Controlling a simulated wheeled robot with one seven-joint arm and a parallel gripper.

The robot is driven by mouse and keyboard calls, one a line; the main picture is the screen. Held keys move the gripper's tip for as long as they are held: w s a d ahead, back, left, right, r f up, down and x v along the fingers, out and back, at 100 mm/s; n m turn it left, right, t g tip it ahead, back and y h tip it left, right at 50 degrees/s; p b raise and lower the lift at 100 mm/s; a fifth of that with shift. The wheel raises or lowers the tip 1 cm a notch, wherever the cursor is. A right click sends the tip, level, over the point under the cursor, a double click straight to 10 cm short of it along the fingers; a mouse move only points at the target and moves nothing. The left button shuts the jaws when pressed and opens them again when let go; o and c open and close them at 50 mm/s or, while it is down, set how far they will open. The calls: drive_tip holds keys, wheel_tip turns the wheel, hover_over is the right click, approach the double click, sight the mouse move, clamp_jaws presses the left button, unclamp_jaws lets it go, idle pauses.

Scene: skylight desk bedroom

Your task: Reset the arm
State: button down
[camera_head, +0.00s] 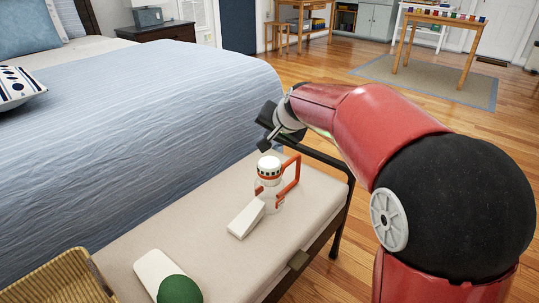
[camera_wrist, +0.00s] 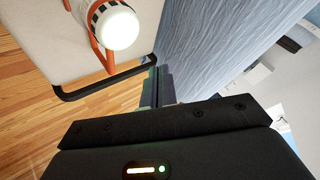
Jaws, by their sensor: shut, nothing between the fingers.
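My red arm reaches in from the right in the head view and ends in my dark gripper (camera_head: 265,138), held above the far end of a cushioned bench (camera_head: 225,270). In the wrist view my gripper (camera_wrist: 158,72) shows its fingers together, with nothing between them. A lantern-like item (camera_head: 269,180) with a white top and orange handle stands upright on the bench, just below my gripper. It also shows at the top of the wrist view (camera_wrist: 117,27), apart from the fingers.
A white wedge-shaped block (camera_head: 246,218) lies beside the lantern. A white item with a green round end (camera_head: 180,290) and a wicker basket (camera_head: 60,280) are nearer. The bed (camera_head: 130,110) runs along the left. Wooden floor (camera_head: 320,75) is open beyond.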

drive_tip(key=s+d+r+n+g+h, duration=0.1)
drive_tip(key=s+d, duration=0.4)
drive_tip(key=s, duration=0.3)
drive_tip(key=s+d+n, duration=0.1)
drive_tip(key=s+d, duration=0.5)
drive_tip(key=s, duration=0.2)
drive_tip(key=s+d+f+h, duration=0.1)
drive_tip(key=s+d+f, duration=0.2)
drive_tip(key=s, duration=0.6)
drive_tip(key=s+d+f+n+g+h, duration=0.1)
drive_tip(key=s+d+f+h, duration=0.1)
drive_tip(key=s, duration=0.7)
drive_tip(key=shift+d+f+g, duration=0.3)
drive_tip(key=shift+d+f, duration=0.25)
drive_tip(key=shift+d, duration=0.25)
